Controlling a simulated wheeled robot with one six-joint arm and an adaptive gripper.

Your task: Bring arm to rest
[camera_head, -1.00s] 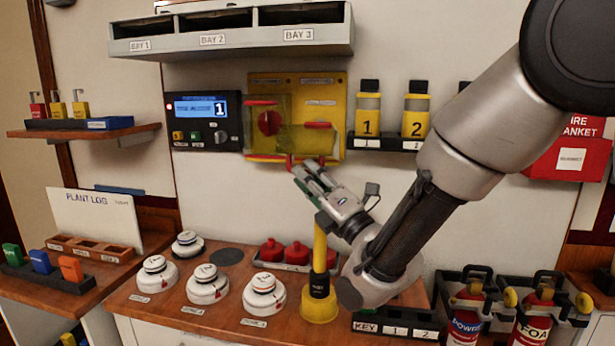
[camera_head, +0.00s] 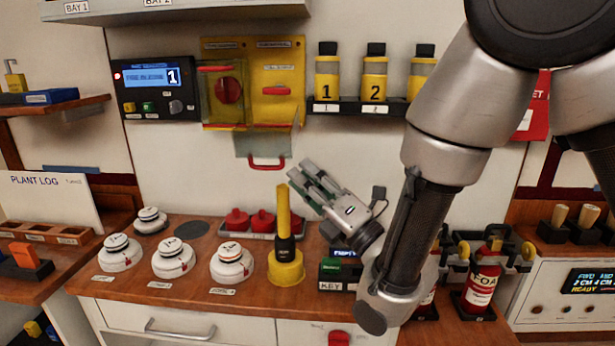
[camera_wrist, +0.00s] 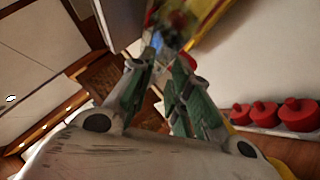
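My gripper (camera_head: 300,175) is in front of the wall, above the wooden bench and right of the hanging clear flap. Its silver and green fingers point up and left, apart from the yellow panel. In the wrist view my gripper (camera_wrist: 163,60) shows a narrow gap between its fingers, with nothing clearly held. My arm reaches in from the upper right, with its elbow bent down over the bench front. The yellow panel (camera_head: 285,60) has a red knob (camera_head: 229,91) behind a clear cover. A clear flap (camera_head: 250,144) with a red handle (camera_head: 266,163) hangs below it.
A yellow post (camera_head: 284,225) stands upright on the bench, close below my gripper. White detectors (camera_head: 174,258) and red domed parts (camera_head: 262,221) stand to the left. Bottles (camera_head: 375,75) are on a shelf above. A red extinguisher (camera_head: 482,285) stands right of my forearm.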

